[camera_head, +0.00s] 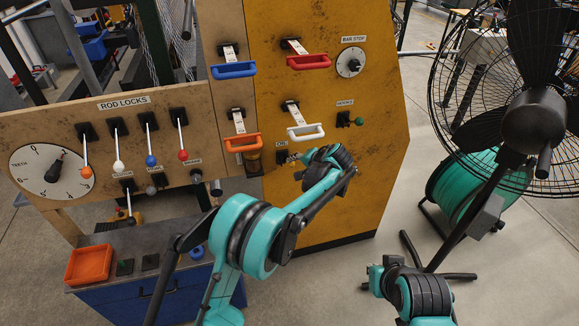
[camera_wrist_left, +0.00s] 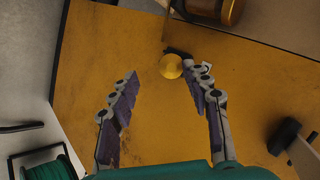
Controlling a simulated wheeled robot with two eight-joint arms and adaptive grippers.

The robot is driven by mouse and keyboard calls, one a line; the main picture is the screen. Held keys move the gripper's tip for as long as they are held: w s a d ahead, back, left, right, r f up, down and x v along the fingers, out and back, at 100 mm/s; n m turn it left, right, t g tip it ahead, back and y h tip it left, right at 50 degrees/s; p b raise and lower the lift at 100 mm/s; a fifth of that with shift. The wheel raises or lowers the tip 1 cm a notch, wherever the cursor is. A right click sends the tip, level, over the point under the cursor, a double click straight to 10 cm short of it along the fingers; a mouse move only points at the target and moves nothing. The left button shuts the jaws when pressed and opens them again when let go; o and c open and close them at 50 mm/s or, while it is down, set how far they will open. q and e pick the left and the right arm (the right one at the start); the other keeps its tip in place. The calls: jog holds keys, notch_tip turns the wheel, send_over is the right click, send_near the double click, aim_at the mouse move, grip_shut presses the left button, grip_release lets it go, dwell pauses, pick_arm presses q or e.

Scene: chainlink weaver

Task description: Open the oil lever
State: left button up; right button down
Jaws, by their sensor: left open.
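The oil lever (camera_head: 283,157) sits under the OIL label (camera_head: 281,142), low on the yellow panel, with its black mount showing in the head view. In the left wrist view a round gold knob (camera_wrist_left: 172,66) on a dark mount shows near the fingertips; it appears to be this lever's end. My left gripper (camera_wrist_left: 162,79) is open, its two fingers spread with the knob just beyond the gap between them. Nothing is held. In the head view my left wrist partly hides the gripper (camera_head: 305,170) and the lever. My right arm shows at the lower right, but I see no right fingers.
Orange (camera_head: 244,142) and white (camera_head: 305,132) handles sit above the lever. An amber cup (camera_wrist_left: 230,11) is close by. The rod-lock levers (camera_head: 150,155) stand left. A fan (camera_head: 535,110) and green reel (camera_head: 455,195) stand right.

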pick_arm(q)
jog(key=x, duration=0.2)
jog(key=b+x, duration=0.1)
jog(key=x, duration=0.1)
jog(key=r+x, duration=0.1)
jog(key=x, duration=0.1)
jog(key=shift+w+a+f+b, duration=0.2)
jog(key=shift+w+a+b, duration=0.25)
jog(key=shift+w, duration=0.2)
grip_shut()
